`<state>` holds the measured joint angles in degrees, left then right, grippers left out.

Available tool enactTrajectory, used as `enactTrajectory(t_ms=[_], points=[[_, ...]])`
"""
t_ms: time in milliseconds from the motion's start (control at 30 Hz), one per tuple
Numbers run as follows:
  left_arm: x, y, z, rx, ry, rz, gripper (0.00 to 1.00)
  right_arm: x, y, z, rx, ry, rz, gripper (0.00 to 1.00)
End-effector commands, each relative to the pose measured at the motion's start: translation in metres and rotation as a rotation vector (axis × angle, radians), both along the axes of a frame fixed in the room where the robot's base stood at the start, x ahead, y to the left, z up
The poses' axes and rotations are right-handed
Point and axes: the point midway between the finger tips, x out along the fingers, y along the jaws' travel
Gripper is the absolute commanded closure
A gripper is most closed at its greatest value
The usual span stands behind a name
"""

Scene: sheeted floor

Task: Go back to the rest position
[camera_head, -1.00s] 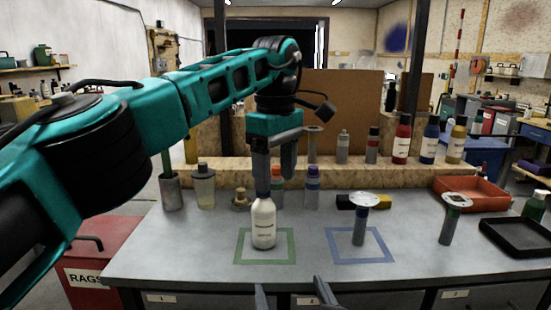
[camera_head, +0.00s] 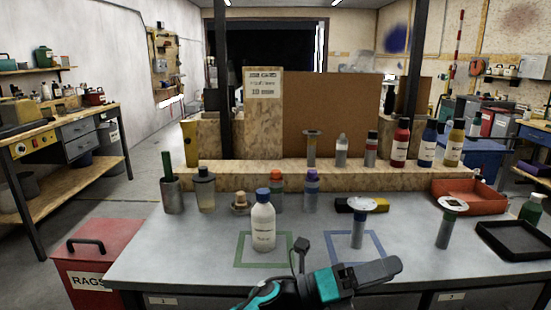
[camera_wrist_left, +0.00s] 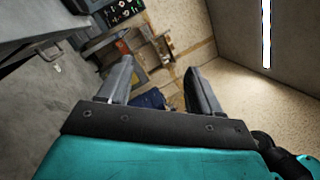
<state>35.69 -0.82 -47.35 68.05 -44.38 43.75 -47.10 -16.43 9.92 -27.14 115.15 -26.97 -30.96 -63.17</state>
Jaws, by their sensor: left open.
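My left gripper (camera_head: 375,276) is at the bottom centre of the head view, low at the table's front edge, pointing right. In the left wrist view its two grey fingers (camera_wrist_left: 160,76) are apart with nothing between them. A white bottle (camera_head: 263,228) with a blue cap stands upright inside the green square outline (camera_head: 243,264), clear of the gripper. My right gripper does not show.
The grey table (camera_head: 200,255) holds a disc-topped post (camera_head: 359,230) in the blue square, another post (camera_head: 447,228), a red tray (camera_head: 470,197) and a black tray (camera_head: 516,240). Several bottles stand along the wooden ledge (camera_head: 330,170). A red rags bin (camera_head: 95,257) stands left of the table.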

Motion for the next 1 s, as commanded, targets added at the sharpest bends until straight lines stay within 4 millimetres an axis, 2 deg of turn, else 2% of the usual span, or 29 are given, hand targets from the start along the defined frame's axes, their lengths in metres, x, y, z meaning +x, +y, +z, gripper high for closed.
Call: enactTrajectory(t_ms=[33,167,267,367,467,533,700,833,900,1000], points=[[0.003,0.014,-0.008,-0.065,0.143,0.060,0.36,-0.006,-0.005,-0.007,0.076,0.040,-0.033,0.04],[0.017,0.059,-0.033,-0.230,0.515,0.216,0.36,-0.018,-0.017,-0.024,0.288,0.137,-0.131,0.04],[0.021,0.101,-0.064,-0.357,0.797,0.333,0.36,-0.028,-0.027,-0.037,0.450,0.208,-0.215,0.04],[0.015,0.147,-0.102,-0.487,1.071,0.447,0.36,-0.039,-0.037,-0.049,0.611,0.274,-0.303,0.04],[-0.002,0.195,-0.143,-0.618,1.334,0.561,0.36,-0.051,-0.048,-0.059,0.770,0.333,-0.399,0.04],[-0.022,0.228,-0.172,-0.713,1.509,0.643,0.36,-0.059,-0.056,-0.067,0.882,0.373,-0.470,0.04],[-0.084,0.297,-0.229,-0.930,1.868,0.827,0.36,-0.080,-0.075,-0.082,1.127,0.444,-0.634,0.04],[-0.127,0.330,-0.252,-1.051,2.042,0.929,0.36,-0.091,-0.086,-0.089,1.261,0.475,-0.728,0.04],[-0.142,0.341,-0.259,-1.094,2.098,0.962,0.36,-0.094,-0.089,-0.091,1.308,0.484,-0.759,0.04],[-0.153,0.348,-0.263,-1.127,2.139,0.987,0.36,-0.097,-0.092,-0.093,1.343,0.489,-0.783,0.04]])
